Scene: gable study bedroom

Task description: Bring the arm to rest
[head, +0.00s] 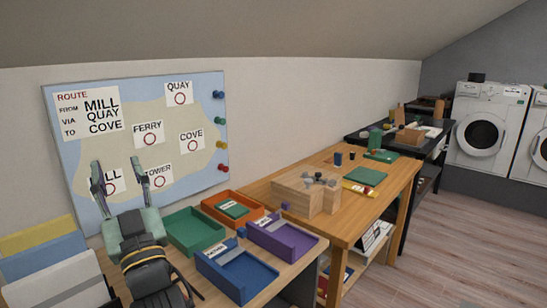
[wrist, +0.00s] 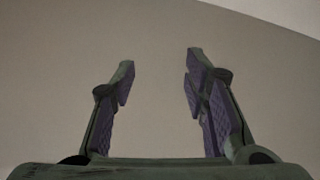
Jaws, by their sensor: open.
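My gripper (head: 120,184) points upward at the left of the head view, in front of the route map board (head: 208,105). Its two fingers stand apart with nothing between them. In the wrist view my gripper (wrist: 158,85) is open and empty, with only a plain pale surface beyond it. My arm rises from the lower left, beside the desk with trays. Part of the board's lower left is hidden behind the fingers.
Green (head: 193,233), orange (head: 222,223), blue (head: 236,274) and purple (head: 282,240) trays lie on the desk right of my arm. Yellow, blue and white panels (head: 55,280) stand at left. A wooden table (head: 345,222) holds a wooden block (head: 299,194). Floor (head: 470,240) is clear at right.

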